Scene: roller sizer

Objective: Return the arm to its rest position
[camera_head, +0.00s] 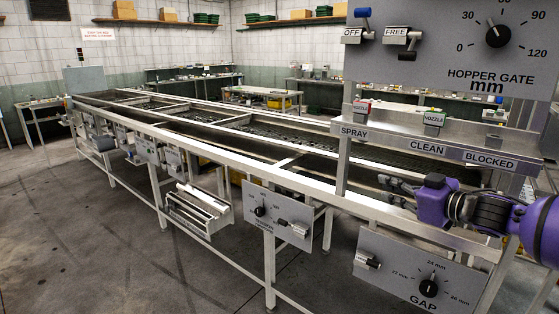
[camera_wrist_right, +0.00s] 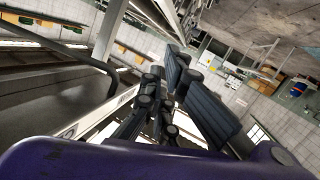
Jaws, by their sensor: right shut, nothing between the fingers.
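My right arm, with purple links, comes in from the right edge in the head view. Its right gripper (camera_head: 397,186) is in front of the machine's near rail, below the CLEAN and BLOCKED labels. In the right wrist view the dark fingers of the right gripper (camera_wrist_right: 178,95) show, shut and with nothing held. The roller sizer (camera_head: 250,155) is a long metal frame with rails on legs. I cannot tell whether the fingertips touch the rail. My left gripper is not in view.
A GAP panel (camera_head: 400,265) with a black knob hangs below the gripper. The HOPPER GATE panel (camera_head: 450,55) stands above it. The grey floor (camera_head: 90,240) at the left front is clear.

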